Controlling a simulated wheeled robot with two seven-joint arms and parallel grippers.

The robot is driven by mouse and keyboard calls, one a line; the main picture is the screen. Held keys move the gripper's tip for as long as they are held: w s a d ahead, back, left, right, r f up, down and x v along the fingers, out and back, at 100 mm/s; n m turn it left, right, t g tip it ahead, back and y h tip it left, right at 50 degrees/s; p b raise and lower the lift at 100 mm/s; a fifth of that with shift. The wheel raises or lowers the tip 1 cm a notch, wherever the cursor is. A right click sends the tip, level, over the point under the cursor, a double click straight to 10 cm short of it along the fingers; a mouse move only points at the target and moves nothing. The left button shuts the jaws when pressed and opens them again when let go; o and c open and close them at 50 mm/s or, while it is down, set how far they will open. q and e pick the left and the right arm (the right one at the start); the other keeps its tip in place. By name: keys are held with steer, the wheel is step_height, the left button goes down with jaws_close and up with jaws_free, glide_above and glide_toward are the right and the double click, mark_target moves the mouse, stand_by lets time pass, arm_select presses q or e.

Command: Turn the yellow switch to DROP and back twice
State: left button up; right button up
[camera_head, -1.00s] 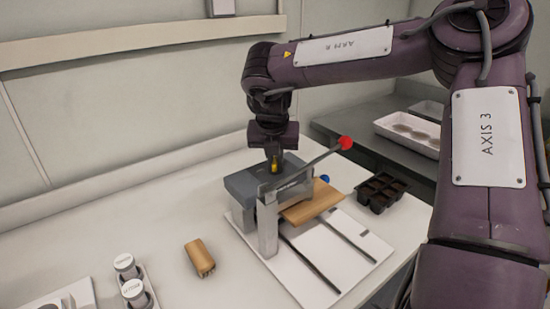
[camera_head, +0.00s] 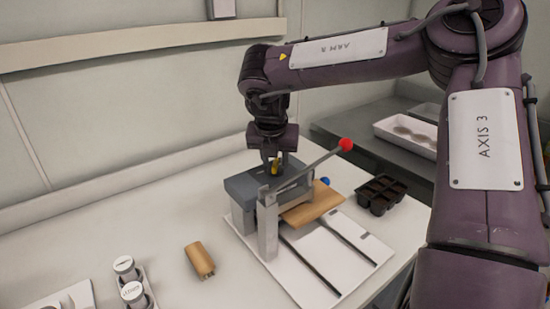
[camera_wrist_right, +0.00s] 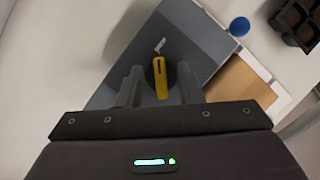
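The yellow switch (camera_head: 275,168) sits on top of the grey block of the press-like device (camera_head: 242,186). In the right wrist view the switch (camera_wrist_right: 160,78) is a narrow yellow handle on a dark round base, with a small white mark beyond its far end that I cannot read. My right gripper (camera_head: 275,163) points down over the switch. In the wrist view its two fingers (camera_wrist_right: 160,86) stand on either side of the handle, with gaps showing, so it is open around it. My left gripper is not in view.
A lever with a red knob (camera_head: 346,144) rises beside the switch. A wooden board (camera_head: 312,203), a blue ball (camera_wrist_right: 239,26) and a dark cell tray (camera_head: 381,193) lie to the right. A wooden piece (camera_head: 199,260) and white-capped containers (camera_head: 124,266) stand front left.

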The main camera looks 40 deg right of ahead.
steer(key=v, duration=0.7)
steer(key=shift+a+r+b, duration=0.2)
steer(key=shift+r+b, duration=0.1)
steer(key=shift+r, duration=0.05)
